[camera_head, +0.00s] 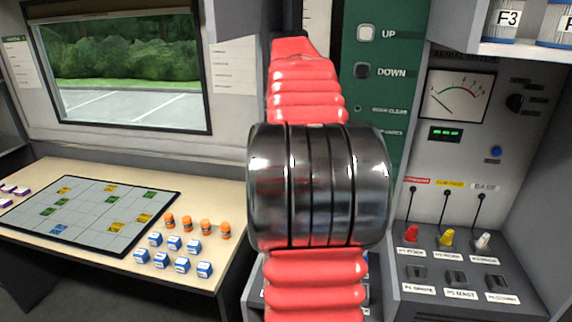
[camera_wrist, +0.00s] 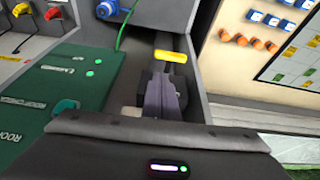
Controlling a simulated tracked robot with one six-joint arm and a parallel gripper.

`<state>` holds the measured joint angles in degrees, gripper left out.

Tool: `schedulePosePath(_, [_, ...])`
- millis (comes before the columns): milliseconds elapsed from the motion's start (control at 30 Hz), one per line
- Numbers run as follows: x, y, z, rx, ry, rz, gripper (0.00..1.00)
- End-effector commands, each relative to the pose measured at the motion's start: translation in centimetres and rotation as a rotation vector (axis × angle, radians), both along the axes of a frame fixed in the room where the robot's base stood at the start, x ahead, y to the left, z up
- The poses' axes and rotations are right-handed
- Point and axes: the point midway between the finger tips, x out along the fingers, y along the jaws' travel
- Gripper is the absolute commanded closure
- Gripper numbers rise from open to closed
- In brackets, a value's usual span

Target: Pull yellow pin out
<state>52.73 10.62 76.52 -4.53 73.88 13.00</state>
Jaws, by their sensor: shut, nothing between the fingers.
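A yellow bar-shaped piece (camera_wrist: 171,57), which looks like the yellow pin's handle, shows in the wrist view inside a dark recess beside a green panel. My gripper (camera_wrist: 163,84) is shut and empty. Its fingertips point toward the yellow piece and appear just short of it; I cannot tell the exact gap. In the head view, my red and black arm fills the middle and hides the yellow piece and my gripper.
A green panel (camera_wrist: 72,100) with buttons and a green-cabled plug (camera_wrist: 107,8) flank the recess. Red (camera_head: 411,233), yellow (camera_head: 446,237) and white (camera_head: 482,240) plugs stand on the right console. A table (camera_head: 205,168) with a gridded board and small blocks is at left.

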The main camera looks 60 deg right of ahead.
Motion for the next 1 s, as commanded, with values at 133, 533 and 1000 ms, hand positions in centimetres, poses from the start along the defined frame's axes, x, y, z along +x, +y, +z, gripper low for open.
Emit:
schedulePosePath(133, [-0.2, -0.1, 0.9, 0.004, -0.002, -0.028, 1.00])
schedulePosePath(533, [-0.1, -0.1, 0.5, 0.006, -0.001, -0.027, 1.00])
schedulePosePath(1000, [0.6, -1.8, -5.2, 0.008, 0.000, -0.027, 1.00])
